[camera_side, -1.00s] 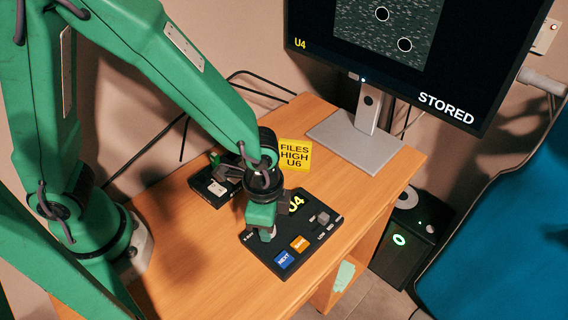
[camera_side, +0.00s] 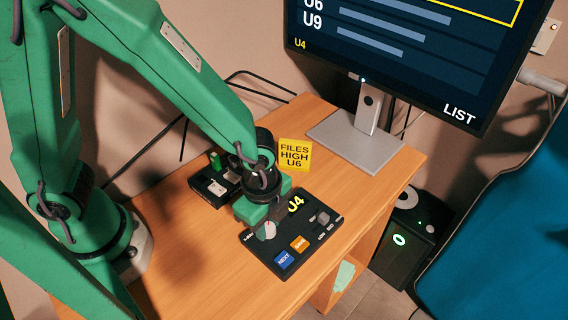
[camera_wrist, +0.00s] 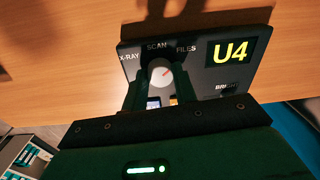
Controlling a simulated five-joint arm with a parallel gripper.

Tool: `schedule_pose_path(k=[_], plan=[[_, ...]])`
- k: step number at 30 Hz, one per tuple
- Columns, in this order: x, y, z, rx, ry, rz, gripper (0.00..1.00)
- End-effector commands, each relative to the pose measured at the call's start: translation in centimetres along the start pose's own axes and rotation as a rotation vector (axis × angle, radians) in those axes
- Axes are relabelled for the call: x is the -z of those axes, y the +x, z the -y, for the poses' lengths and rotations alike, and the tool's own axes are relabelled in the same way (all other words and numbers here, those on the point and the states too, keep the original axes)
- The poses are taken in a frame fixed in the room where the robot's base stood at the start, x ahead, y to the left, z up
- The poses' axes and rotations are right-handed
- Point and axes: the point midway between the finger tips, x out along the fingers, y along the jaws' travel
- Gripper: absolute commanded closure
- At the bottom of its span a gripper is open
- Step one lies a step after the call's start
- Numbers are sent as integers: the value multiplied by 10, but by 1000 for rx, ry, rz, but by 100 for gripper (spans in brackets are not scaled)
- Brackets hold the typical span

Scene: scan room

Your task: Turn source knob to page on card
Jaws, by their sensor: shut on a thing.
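A yellow card (camera_side: 294,155) on the desk reads FILES HIGH U6. The black control box (camera_side: 278,258) shows U4 on its display (camera_side: 296,203). My gripper (camera_side: 266,228) is shut on the pale round source knob (camera_wrist: 161,73) at the box's left end. In the wrist view the labels X-RAY, SCAN and FILES arc around this knob. Its red mark points to the upper right, roughly toward FILES (camera_wrist: 186,48). The monitor (camera_side: 405,55) reads LIST, with U6 and U9 rows and a small U4. My fingers partly hide the knob.
The box also carries a blue NEXT button (camera_side: 284,260), an orange button (camera_side: 299,243) and a grey knob (camera_side: 322,217) by level labels. A small black device (camera_side: 213,187) lies behind my gripper. Bare desk (camera_side: 190,245) is at the left.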

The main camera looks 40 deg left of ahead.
Motion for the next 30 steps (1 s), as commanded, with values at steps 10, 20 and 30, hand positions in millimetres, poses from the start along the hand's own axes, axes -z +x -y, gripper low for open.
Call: schedule_pose_path(k=[10,20,30], plan=[[0,0,0,-1,0,1,50],[0,-1,0,-1,-1,1,50],[0,-20,1,2,-1,-2,50]])
